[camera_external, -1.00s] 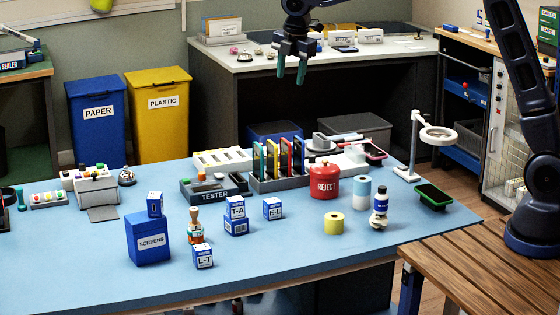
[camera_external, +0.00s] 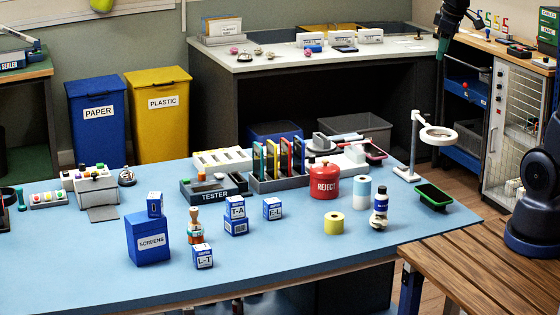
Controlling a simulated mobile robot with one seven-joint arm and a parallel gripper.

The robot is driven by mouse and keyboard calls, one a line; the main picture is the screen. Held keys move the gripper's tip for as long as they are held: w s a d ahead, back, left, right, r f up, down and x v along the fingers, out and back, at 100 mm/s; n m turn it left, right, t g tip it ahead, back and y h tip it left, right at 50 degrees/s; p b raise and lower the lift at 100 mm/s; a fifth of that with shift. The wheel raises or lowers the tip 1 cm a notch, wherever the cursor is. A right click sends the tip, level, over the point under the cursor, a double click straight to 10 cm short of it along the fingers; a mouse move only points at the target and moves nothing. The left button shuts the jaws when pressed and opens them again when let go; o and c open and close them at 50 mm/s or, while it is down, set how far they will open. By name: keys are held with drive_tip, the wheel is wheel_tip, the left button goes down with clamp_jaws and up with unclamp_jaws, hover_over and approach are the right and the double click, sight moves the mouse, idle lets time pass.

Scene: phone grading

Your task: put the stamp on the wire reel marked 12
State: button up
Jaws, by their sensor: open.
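A stamp with a wooden handle (camera_external: 194,214) stands upright on the blue table, behind the small blue box marked L-T. Below its handle is a small banded part, too small to make out. No marking 12 is readable on anything. My gripper (camera_external: 441,46) is at the top right, high and far from the stamp, beyond the table's back right. It is open, and no object shows in it.
A magnifier lamp (camera_external: 414,150) stands at the right. The table's front left is clear.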

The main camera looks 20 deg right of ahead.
drive_tip(key=s+d+f+m, duration=0.3)
drive_tip(key=s+d+m, duration=0.1)
drive_tip(key=s, duration=0.3)
drive_tip(key=s+d+f+m+t, duration=0.1)
drive_tip(key=s+d+f+m, duration=0.2)
drive_tip(key=s, duration=0.4)
drive_tip(key=d+m, duration=0.1)
drive_tip(key=d, duration=0.1)
drive_tip(key=shift+s+d+m, duration=0.25)
drive_tip(key=shift+d+m, duration=0.05)
drive_tip(key=shift+d, duration=0.1)
